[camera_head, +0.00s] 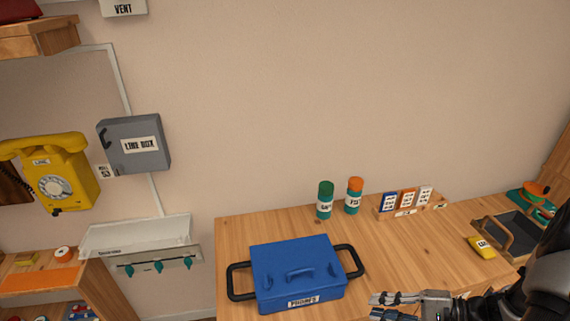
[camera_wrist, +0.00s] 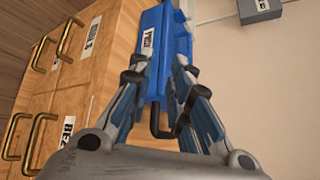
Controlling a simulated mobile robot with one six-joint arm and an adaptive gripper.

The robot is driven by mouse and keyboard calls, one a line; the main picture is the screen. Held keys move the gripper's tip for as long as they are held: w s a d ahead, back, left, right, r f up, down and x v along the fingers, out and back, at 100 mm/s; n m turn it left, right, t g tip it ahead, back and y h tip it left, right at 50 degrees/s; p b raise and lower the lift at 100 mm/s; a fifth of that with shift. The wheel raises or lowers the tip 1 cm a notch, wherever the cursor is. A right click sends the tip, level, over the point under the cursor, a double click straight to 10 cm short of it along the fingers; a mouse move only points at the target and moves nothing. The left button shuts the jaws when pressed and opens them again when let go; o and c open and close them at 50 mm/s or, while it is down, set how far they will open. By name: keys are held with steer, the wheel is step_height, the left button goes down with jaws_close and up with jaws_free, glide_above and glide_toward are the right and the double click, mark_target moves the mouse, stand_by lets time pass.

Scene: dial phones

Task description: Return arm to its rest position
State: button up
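My gripper (camera_head: 376,305) is at the bottom edge of the head view, pointing left, in front of the wooden counter's front side. My dark arm comes in from the lower right corner. In the wrist view the two fingers of my gripper (camera_wrist: 160,70) stand apart with nothing between them. The blue lidded box (camera_head: 297,270) with black side handles sits on the counter, left of my gripper and apart from it. It also shows beyond the fingers in the wrist view (camera_wrist: 152,22).
The wooden counter (camera_head: 400,255) holds green and orange canisters (camera_head: 325,200), a card rack (camera_head: 405,201), a yellow labelled item (camera_head: 481,247) and a dark tray (camera_head: 515,232). Brass-handled drawers (camera_wrist: 85,75) are close by on the left in the wrist view. A yellow phone (camera_head: 55,180) and grey box (camera_head: 137,145) hang on the wall.

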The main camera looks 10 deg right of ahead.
steer(key=s+a+r+n+h, duration=0.4)
steer(key=a+r, duration=0.1)
steer(key=r, duration=0.2)
steer(key=s+a+r+n+g+h, duration=0.1)
steer(key=s+a+r+n+h, duration=0.3)
steer(key=r, duration=0.3)
steer(key=s+a+r+n+g+h, duration=0.1)
steer(key=s+a+r+n+h, duration=0.3)
steer(key=r, duration=0.4)
steer(key=shift+a+n, duration=0.4)
steer(key=shift+a, duration=0.4)
steer(key=shift+o, duration=0.3)
